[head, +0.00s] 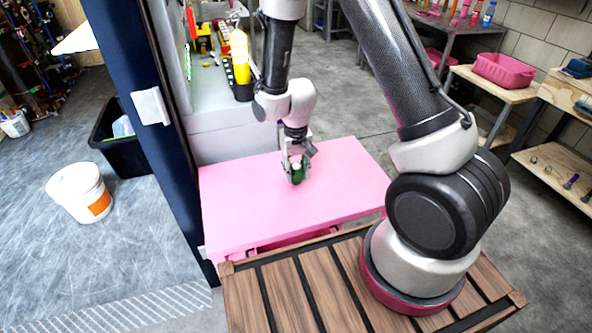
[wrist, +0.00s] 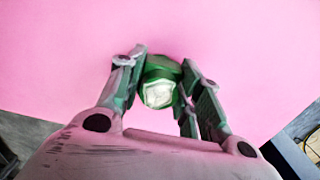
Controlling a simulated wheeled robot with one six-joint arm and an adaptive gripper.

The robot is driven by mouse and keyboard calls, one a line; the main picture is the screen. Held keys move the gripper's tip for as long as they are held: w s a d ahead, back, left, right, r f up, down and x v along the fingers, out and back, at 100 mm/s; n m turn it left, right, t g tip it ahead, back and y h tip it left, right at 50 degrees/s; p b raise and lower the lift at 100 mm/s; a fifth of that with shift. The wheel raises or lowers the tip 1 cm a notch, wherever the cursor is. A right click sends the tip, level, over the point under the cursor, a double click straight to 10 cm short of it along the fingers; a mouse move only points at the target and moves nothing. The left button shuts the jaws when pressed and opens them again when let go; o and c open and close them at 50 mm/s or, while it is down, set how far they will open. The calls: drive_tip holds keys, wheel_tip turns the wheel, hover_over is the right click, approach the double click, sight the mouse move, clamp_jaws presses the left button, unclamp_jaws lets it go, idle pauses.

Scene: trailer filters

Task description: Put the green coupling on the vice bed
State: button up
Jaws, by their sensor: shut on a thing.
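The green coupling (wrist: 161,73) sits between the two fingers of my gripper (wrist: 165,85) in the wrist view, with a pale end facing the camera. In the head view the green coupling (head: 298,171) is a small dark green patch between the fingers of my gripper (head: 297,174), over the pink table top. My gripper is shut on it. I cannot tell whether the coupling touches the pink surface. I cannot make out a vice bed in either view.
The pink table (head: 345,180) is otherwise bare around my gripper. A dark blue upright panel (head: 160,120) stands at its left. Behind is a grey bench (head: 215,95) with a yellow bottle (head: 240,57). A white bucket (head: 80,193) stands on the floor at left.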

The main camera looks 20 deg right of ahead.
drive_tip(key=shift+f, duration=0.15)
drive_tip(key=o, duration=1)
